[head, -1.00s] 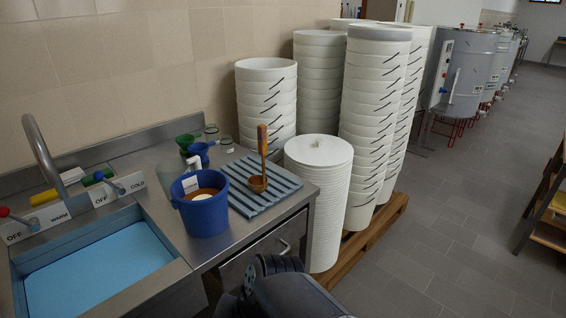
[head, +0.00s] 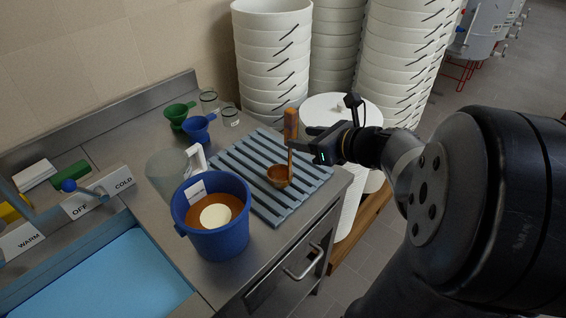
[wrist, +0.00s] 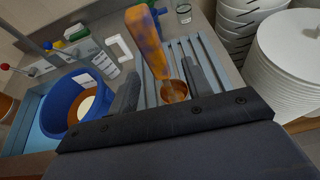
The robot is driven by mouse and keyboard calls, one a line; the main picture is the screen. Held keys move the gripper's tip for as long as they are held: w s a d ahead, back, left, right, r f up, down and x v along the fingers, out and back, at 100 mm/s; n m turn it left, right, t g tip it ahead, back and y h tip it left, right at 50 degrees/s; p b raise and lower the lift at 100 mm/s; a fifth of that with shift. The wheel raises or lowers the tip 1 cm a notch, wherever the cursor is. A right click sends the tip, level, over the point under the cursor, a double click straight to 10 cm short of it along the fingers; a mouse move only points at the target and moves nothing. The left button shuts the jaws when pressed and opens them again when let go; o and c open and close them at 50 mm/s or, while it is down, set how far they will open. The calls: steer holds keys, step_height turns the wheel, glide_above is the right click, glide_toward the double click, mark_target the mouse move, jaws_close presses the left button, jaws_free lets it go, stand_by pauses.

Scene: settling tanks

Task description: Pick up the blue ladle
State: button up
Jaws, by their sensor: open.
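The only ladle (head: 291,127) in view has an orange-brown handle with bluish-purple mottling and a copper-brown bowl, so it is not plainly blue. It stands with its bowl on a blue-grey slatted rack (head: 238,164), handle upright. My gripper (head: 306,142) is open at the handle, coming from the right in the head view. In the wrist view the ladle handle (wrist: 148,42) rises between the two fingers of my gripper (wrist: 161,88), with its bowl (wrist: 174,91) beyond them. I cannot tell whether either finger touches it.
A blue bucket (head: 217,246) with brown contents and a clear jug (head: 166,172) stand left of the rack. Blue (head: 198,127) and green (head: 178,113) funnels are behind. White bucket stacks (head: 273,60) and stacked lids (head: 340,108) rise close behind and right. A sink (head: 110,285) lies left.

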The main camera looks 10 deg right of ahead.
steer(key=x, duration=0.7)
steer(key=shift+a+f, duration=0.2)
steer(key=shift+a, duration=0.05)
jaws_close()
stand_by(0.3)
